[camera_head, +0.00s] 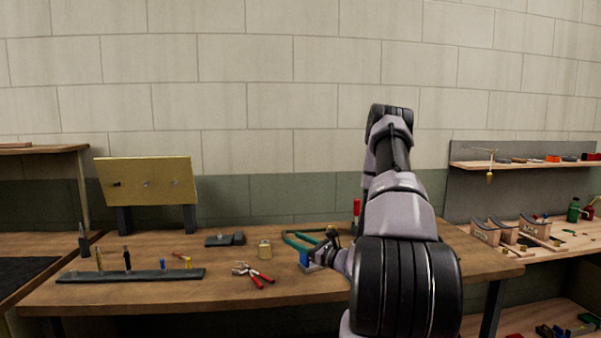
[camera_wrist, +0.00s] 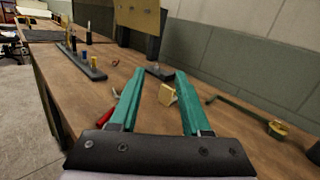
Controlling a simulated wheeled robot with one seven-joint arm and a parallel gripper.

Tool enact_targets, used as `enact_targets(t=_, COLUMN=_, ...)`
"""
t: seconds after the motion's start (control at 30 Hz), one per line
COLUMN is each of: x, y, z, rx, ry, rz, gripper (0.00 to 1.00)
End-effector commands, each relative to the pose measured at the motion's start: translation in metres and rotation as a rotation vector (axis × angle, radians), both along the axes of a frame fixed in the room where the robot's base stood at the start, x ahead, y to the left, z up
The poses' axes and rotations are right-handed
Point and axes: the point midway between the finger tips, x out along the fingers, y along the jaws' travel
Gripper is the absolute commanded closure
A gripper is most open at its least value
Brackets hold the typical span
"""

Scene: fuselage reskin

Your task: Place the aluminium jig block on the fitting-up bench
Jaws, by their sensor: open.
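My gripper (camera_head: 306,260) is low over the middle of the wooden bench and points left. In the wrist view its two teal fingers (camera_wrist: 160,73) stand apart, with nothing held between them. A small tan, padlock-like piece (camera_wrist: 167,95) shows between the fingers on the bench; the head view has it left of my gripper (camera_head: 264,250). A dark grey block (camera_head: 225,240) lies farther left and back; it also shows beyond the fingertips (camera_wrist: 160,72). I cannot tell whether either is the aluminium jig block. The bench top (camera_head: 200,291) is mostly bare along its front.
Red-handled pliers (camera_head: 254,275) lie in front of the tan piece. A dark strip with upright tools (camera_head: 130,275) is at the left. A yellow board (camera_head: 147,181) stands behind it. A green-framed tool (camera_head: 298,239) lies behind my gripper. Another bench with curved-top supports (camera_head: 485,231) is at the right.

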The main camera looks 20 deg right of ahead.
Motion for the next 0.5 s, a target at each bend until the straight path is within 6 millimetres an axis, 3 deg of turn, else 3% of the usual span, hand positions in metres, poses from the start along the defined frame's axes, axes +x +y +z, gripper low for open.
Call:
enact_targets(t=0.03, x=0.0, y=0.024, z=0.033, rx=-0.05, ry=-0.039, rz=0.112, gripper=0.53)
enact_targets(t=0.2, x=-0.03, y=0.097, z=0.107, rx=-0.222, ry=-0.106, rz=0.462, gripper=0.53)
enact_targets(t=0.33, x=-0.069, y=0.141, z=0.146, rx=-0.395, ry=-0.138, rz=0.699, gripper=0.53)
enact_targets(t=0.5, x=-0.126, y=0.176, z=0.18, rx=-0.669, ry=-0.166, rz=0.951, gripper=0.53)
